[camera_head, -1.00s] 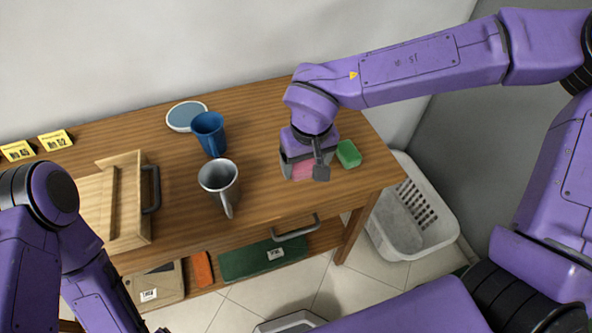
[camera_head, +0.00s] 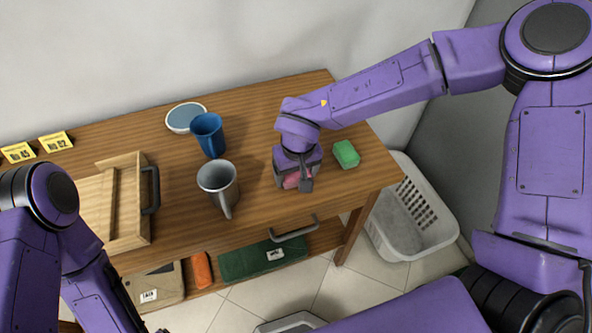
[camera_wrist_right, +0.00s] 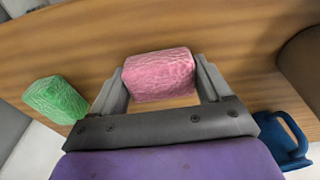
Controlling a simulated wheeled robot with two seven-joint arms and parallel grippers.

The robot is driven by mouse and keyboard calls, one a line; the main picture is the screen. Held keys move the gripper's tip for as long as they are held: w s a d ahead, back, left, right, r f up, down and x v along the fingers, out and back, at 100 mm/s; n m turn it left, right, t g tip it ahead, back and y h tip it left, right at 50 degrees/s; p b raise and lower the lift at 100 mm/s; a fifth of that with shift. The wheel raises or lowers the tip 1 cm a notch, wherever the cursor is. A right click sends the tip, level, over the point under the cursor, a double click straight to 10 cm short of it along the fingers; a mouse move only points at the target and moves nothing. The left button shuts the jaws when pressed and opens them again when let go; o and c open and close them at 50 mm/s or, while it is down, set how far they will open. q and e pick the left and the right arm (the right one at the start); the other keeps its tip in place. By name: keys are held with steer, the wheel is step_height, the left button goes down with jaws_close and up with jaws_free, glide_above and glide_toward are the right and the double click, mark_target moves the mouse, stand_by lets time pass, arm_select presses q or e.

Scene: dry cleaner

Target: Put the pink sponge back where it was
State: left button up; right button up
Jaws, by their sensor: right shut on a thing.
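The pink sponge (camera_head: 292,181) is between the fingers of my right gripper (camera_head: 298,184), over the right part of the wooden table, near its front edge. In the right wrist view the pink sponge (camera_wrist_right: 159,76) fills the space between both fingers of the gripper (camera_wrist_right: 160,88). The gripper is shut on it. I cannot tell whether the sponge touches the tabletop. Of my left arm, purple links show at the lower left, but its gripper is not visible.
A green sponge (camera_head: 346,154) lies to the right of the gripper. A metal mug (camera_head: 218,182), a blue cup (camera_head: 208,134) and a round blue-grey dish (camera_head: 186,117) stand to the left. A wooden box (camera_head: 126,200) is farther left. A white basket (camera_head: 410,215) stands beside the wooden table (camera_head: 262,120).

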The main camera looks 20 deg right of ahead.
mark_target(297, 177)
steer(key=shift+s+f, duration=0.2)
steer(key=shift+f, duration=0.15)
steer(key=o, duration=1)
steer(key=shift+c, duration=0.2)
steer(key=shift+a+f, duration=0.1)
steer(key=shift+s+f, duration=0.1)
steer(key=shift+s, duration=0.05)
steer(key=shift+r+b, duration=0.25)
steer(key=shift+b, duration=0.15)
step_height(297, 177, up, 13)
steer(key=p, duration=0.1)
steer(key=shift+s+f, duration=0.15)
steer(key=shift+s, duration=0.15)
